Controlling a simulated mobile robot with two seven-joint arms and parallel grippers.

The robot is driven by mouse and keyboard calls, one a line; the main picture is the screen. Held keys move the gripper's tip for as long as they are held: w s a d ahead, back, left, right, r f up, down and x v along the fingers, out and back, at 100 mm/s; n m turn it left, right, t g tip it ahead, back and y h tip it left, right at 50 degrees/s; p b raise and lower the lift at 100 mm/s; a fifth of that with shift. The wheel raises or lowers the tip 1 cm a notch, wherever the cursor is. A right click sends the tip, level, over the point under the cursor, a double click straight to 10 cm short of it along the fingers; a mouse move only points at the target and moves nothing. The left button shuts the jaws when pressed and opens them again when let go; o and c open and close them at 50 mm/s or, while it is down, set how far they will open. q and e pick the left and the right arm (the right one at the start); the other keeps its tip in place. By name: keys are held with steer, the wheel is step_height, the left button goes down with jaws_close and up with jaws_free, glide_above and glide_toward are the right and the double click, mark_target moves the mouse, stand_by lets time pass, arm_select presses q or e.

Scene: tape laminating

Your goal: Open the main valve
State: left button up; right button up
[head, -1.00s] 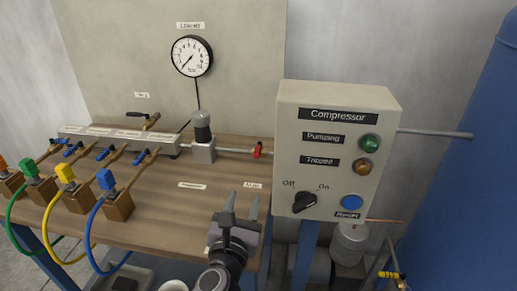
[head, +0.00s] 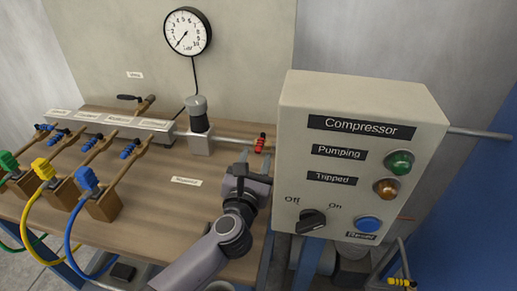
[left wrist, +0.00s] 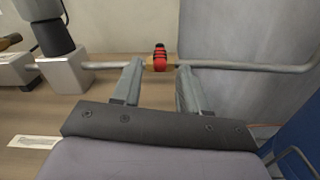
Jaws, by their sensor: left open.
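The main valve, a small brass valve with a red handle (head: 260,142), sits on the thin pipe between the regulator and the compressor box. In the left wrist view the red handle (left wrist: 159,57) lies just beyond and between my fingertips. My left gripper (head: 256,158) is open and empty, with its fingers pointing at the valve; it also shows in the left wrist view (left wrist: 160,68). The fingers appear to straddle the handle without closing on it; contact cannot be told. My right gripper is not in view.
The compressor box (head: 290,170) stands close to the right of the valve. The grey-and-black regulator (head: 198,125) is to its left. The pressure gauge (head: 187,31) hangs behind.

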mark_target(257, 153)
arm_select(q)
steer(key=shift+w+d, duration=0.2)
steer(key=shift+w, duration=0.75)
steer(key=shift+w+d, duration=0.2)
steer(key=shift+w, duration=0.7)
jaws_close()
